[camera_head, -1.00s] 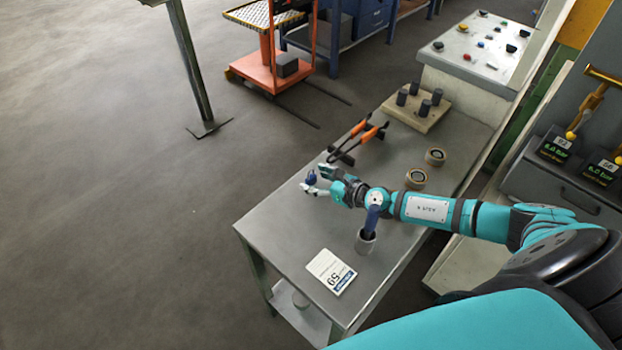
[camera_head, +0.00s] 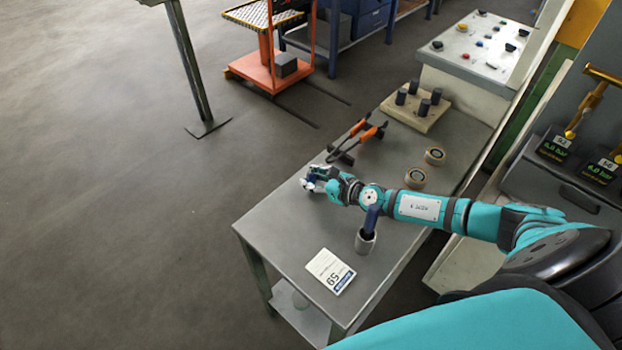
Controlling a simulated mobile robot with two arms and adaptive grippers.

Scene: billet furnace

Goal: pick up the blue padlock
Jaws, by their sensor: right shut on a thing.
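The blue padlock (camera_head: 312,177) is at the far left edge of the grey table (camera_head: 290,225), a small dark blue shape mostly hidden by the gripper's fingers. My right gripper (camera_head: 311,181) is shut on it, low over the table edge. I cannot tell whether the padlock still touches the tabletop. My right arm reaches in from the right across the table. My left gripper is not in view.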

